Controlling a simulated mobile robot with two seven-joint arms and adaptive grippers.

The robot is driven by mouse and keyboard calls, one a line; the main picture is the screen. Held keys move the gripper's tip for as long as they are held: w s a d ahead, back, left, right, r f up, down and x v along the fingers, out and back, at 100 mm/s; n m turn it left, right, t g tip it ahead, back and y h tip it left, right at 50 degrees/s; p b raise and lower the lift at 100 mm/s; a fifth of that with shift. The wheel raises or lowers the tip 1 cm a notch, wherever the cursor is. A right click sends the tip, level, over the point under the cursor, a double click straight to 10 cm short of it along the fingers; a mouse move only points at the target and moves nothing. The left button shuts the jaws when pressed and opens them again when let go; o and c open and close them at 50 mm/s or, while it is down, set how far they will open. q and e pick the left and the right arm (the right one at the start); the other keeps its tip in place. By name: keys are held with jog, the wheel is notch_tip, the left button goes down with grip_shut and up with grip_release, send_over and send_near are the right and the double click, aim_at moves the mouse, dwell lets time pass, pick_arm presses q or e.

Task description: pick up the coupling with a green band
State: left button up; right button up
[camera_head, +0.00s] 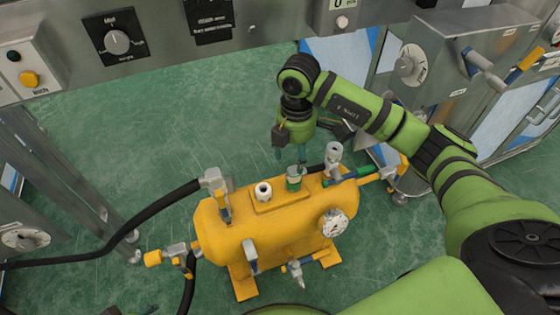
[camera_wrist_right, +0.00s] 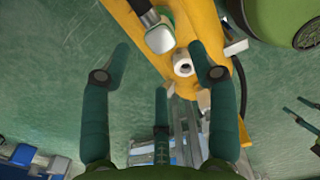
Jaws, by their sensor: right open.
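The coupling with a green band (camera_head: 294,180) stands upright on the top block of the yellow tank (camera_head: 222,243). It has a grey metal top. My right gripper (camera_head: 291,155) is just above it, fingers open and pointing down. In the right wrist view the coupling (camera_wrist_right: 160,39) shows beyond my three spread right fingers (camera_wrist_right: 163,85), with no finger seen touching it. A white-rimmed port (camera_head: 263,191) is beside it on the same block. What look like my left gripper's fingers (camera_wrist_right: 300,115) are cut off at the right wrist view's edge; their opening is unclear.
A grey-topped valve (camera_head: 334,152) and a black hose stand close to the coupling's right. A pressure gauge (camera_head: 333,222) is on the tank's front right. Another black hose (camera_head: 150,210) runs in from the left.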

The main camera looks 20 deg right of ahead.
aim_at(294, 170)
jog(key=shift+s+d+f+b, duration=0.15)
jog(key=shift+f+b, duration=0.15)
jog(key=shift+f, duration=0.7)
notch_tip(294, 170, down, 5)
jog(key=shift+r+b, duration=0.1)
jog(key=shift+b, duration=0.75)
pick_arm(q)
jog(key=w+d+r+m+t+h, duration=0.1)
jog(key=w+d+r+t+h, duration=0.1)
jog(key=w+d+r+t, duration=0.3)
jog(key=w+r+t, duration=0.3)
jog(key=w, duration=0.3)
jog(key=shift+r, duration=0.4)
pick_arm(e)
grip_shut()
